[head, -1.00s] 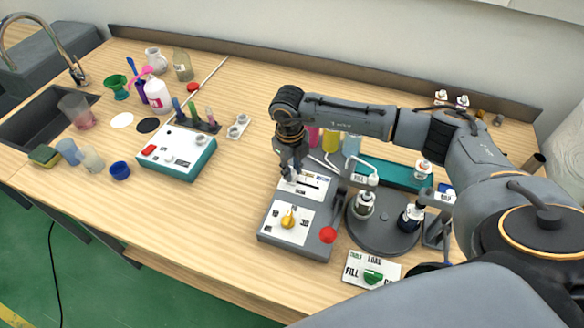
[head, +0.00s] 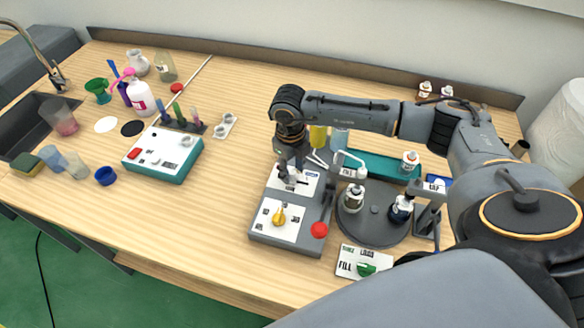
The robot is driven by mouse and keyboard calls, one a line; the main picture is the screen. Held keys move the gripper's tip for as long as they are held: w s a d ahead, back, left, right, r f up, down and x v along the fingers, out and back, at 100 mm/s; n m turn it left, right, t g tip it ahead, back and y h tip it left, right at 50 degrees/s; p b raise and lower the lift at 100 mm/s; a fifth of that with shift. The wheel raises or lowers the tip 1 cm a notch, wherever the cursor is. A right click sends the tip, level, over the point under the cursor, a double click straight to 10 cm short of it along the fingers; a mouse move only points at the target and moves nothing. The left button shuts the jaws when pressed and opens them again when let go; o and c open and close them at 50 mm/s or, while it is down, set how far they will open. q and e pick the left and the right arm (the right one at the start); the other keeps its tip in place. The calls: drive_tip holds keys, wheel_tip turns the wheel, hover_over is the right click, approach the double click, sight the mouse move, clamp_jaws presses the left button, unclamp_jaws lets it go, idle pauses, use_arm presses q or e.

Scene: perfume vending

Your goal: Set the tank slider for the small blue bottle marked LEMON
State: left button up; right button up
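The grey control box (head: 258,233) stands at centre, with a white slider panel (head: 312,186) on its far half and a yellow knob (head: 279,216) on its near half. My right gripper (head: 288,178) points down onto the slider panel, at its slot. The fingers hide the slider handle, and I cannot tell whether they are shut on it. A small dark blue bottle with a white top (head: 401,208) stands on the right of the round grey turntable (head: 372,236); its label is too small to read. My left gripper is not in view.
A lever with a red ball (head: 319,229) is at the box's right side. A clear bottle (head: 353,198) also stands on the turntable. A FILL/LOAD plate with a green handle (head: 366,269) lies in front. A teal-sided box (head: 160,157) stands left, with clear table between.

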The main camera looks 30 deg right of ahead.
sight(292, 174)
drive_tip(key=shift+s+d, duration=0.1)
drive_tip(key=shift+s, duration=0.05)
wheel_tip(292, 174, up, 12)
drive_tip(key=shift+a, duration=0.25)
idle(0.3)
drive_tip(key=shift+s, duration=0.1)
idle(0.4)
